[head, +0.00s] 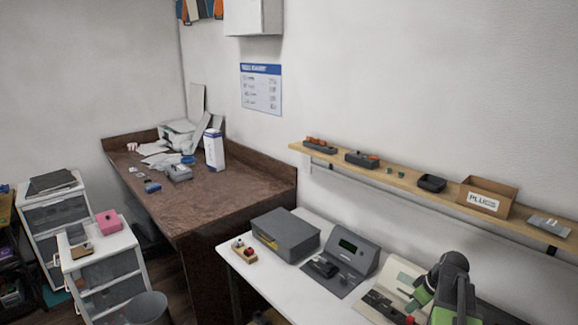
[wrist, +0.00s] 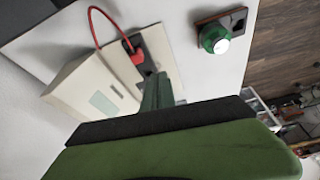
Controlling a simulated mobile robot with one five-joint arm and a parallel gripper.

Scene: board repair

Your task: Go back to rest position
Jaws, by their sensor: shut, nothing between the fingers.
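My gripper (wrist: 157,90) points away from the camera in the wrist view, its green fingers shut with nothing between them. It is over a cream device (wrist: 92,100) with a pale screen, near a black and red plug (wrist: 134,52) on a red cable. I cannot tell whether the fingers touch the device. In the head view my green and black arm is at the bottom right, over the white bench (head: 318,290), in front of part of the cream device (head: 405,277).
A grey meter (head: 350,252) and grey box (head: 286,233) stand on the bench. A wooden shelf (head: 410,180) with parts and a PLUGS box (head: 484,200) hangs above. A brown desk (head: 212,200) stands further left.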

